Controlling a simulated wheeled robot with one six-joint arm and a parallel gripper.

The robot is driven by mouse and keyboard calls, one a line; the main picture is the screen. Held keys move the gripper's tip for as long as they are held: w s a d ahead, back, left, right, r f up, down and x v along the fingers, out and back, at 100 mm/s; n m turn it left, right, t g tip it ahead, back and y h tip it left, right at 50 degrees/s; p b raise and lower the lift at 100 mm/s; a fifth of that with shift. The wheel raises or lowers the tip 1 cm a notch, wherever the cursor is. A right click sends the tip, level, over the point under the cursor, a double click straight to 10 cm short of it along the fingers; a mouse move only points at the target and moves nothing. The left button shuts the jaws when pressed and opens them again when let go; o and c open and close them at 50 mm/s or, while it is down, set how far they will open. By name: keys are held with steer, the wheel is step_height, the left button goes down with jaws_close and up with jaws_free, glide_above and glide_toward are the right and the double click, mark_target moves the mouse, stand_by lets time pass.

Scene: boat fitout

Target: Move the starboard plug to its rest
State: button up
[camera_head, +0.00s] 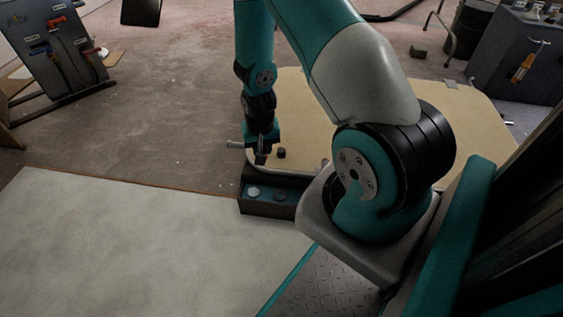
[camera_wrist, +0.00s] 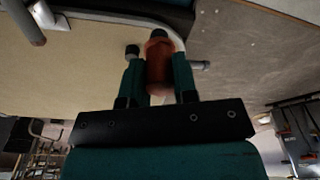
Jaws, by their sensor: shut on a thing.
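My gripper (camera_wrist: 158,75) is shut on an orange-brown piece with a dark end (camera_wrist: 159,52), which sits between its two teal fingers in the wrist view. This looks like a plug, but I see no mark telling whether it is the starboard one. In the head view my gripper (camera_head: 261,157) points down at the near left edge of the beige board, just beyond a dark box (camera_head: 267,208). There the held piece is mostly hidden by the gripper. No rest can be clearly identified.
The dark box has pale round tops in it. A small black knob (camera_head: 281,153) stands on the beige board (camera_head: 470,125), close right of my gripper. A grey rod (camera_head: 235,144) sticks out at left. A pale flat surface (camera_head: 120,245) lies at front left; bare floor (camera_head: 150,110) is beyond.

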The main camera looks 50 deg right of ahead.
steer(key=s+d+f+m+b, duration=0.1)
steer(key=f+b, duration=0.2)
steer(key=f, duration=0.2)
steer(key=s+d+f+m+b, duration=0.1)
steer(key=f+b, duration=0.2)
steer(key=f, duration=0.2)
steer(key=s+d+f+b, duration=0.1)
steer(key=f+b, duration=0.2)
steer(key=f, duration=0.2)
steer(key=shift+s+d+f+m, duration=0.2)
steer(key=shift+d+f+m, duration=0.15)
steer(key=shift+m, duration=0.05)
steer(key=shift+s+a, duration=0.1)
steer(key=shift+f, duration=0.15)
steer(key=shift+f+b, duration=1.4)
steer(key=shift+f, duration=0.95)
steer(key=o, duration=1)
